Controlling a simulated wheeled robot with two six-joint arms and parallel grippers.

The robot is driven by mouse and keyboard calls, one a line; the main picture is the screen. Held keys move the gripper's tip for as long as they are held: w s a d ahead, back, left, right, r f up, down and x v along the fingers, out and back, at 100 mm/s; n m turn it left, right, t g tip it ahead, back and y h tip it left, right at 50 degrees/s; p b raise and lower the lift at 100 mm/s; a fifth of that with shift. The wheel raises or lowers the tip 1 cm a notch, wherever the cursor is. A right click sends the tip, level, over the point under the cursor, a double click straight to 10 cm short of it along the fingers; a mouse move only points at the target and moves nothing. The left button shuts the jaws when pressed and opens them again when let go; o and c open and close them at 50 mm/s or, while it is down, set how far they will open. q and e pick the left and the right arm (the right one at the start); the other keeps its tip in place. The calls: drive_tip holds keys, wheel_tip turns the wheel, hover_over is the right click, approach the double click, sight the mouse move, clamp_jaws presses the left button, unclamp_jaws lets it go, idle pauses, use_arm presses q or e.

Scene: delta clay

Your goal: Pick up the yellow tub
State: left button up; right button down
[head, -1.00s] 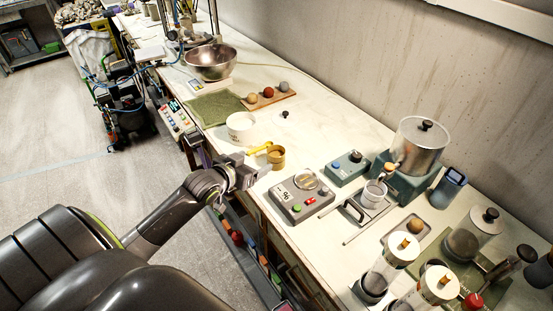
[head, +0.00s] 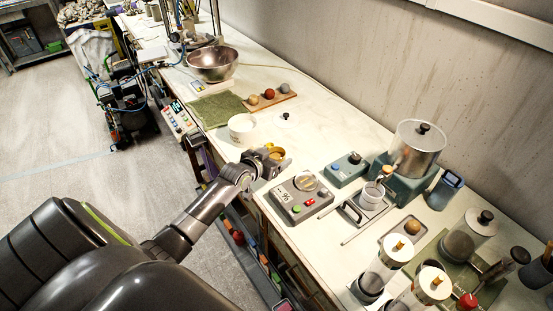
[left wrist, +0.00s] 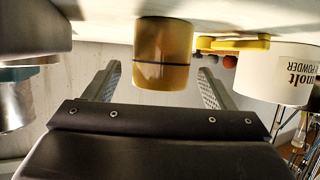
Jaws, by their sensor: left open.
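The yellow tub (head: 277,154) stands on the bench near its front edge, partly hidden behind my left gripper (head: 266,160). In the left wrist view, which is upside down, the tub (left wrist: 163,55) is a tan cylinder with a dark line around it. The open fingers of my left gripper (left wrist: 158,70) lie on either side of it in that view, with gaps on both sides. I see no contact, and cannot tell how deep it is between them. My right gripper is not in view.
A white powder tub (head: 242,127) stands left of the yellow tub, and a yellow scoop (left wrist: 235,44) lies near it. A grey device with buttons (head: 300,198) stands close on the right. A green mat (head: 212,109) and a metal bowl (head: 213,63) are farther back.

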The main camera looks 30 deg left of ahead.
use_arm(q)
drive_tip(key=shift+x, duration=1.05)
drive_tip(key=c, duration=1.1)
